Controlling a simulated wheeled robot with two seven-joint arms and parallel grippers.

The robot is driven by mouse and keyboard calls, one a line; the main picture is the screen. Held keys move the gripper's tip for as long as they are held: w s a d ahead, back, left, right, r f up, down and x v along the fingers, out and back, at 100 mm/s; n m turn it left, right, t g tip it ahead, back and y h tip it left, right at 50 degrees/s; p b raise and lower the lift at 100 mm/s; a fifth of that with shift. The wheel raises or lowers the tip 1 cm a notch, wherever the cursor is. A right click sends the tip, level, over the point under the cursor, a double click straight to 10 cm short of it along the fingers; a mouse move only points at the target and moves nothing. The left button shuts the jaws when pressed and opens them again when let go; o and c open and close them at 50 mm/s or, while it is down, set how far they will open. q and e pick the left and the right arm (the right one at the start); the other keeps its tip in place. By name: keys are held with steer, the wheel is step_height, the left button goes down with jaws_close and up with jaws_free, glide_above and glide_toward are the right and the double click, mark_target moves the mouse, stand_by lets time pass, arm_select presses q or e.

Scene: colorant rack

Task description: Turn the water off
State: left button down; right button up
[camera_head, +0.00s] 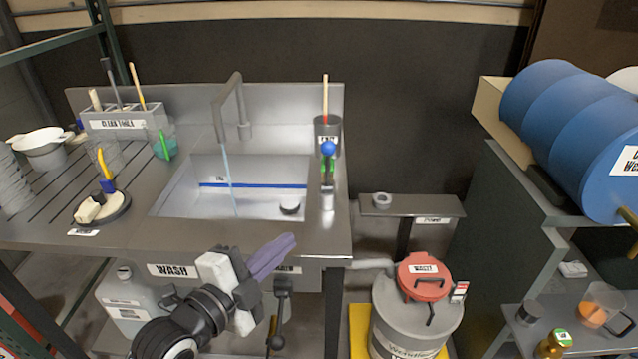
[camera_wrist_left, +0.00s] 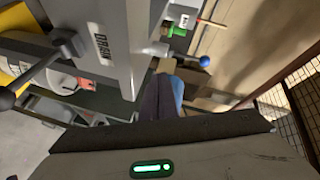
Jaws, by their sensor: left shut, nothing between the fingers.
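The grey faucet (camera_head: 240,100) arches over the sink basin (camera_head: 190,190), and a thin blue stream of water (camera_head: 228,175) falls into the basin. A tap with a blue ball knob (camera_head: 328,148) and a green part stands on the ledge right of the basin. The blue knob also shows in the left wrist view (camera_wrist_left: 204,62). My left gripper (camera_head: 284,249), with purple fingers, is shut and empty at the sink's front edge, below and left of the knob and apart from it. The fingers also show in the left wrist view (camera_wrist_left: 168,98). My right gripper is out of view.
A drain lever (camera_head: 281,290) hangs under the counter front beside my left gripper. A dark cup (camera_head: 328,135) with a wooden-handled tool stands behind the knob. A waste drum (camera_head: 415,310) with a red lid stands right of the sink. Glasses and brushes crowd the left counter.

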arm_select(q)
step_height(320, 180, up, 6)
steer(key=w+d+r+m+h, duration=0.1)
steer(key=w+d+m+h, duration=0.1)
steer(key=m, duration=0.3)
glide_toward(328, 165)
steer(key=w+d, duration=0.3)
steer(key=d, duration=0.2)
steer(key=shift+w+a+t, duration=0.3)
steer(key=shift+w, duration=0.45)
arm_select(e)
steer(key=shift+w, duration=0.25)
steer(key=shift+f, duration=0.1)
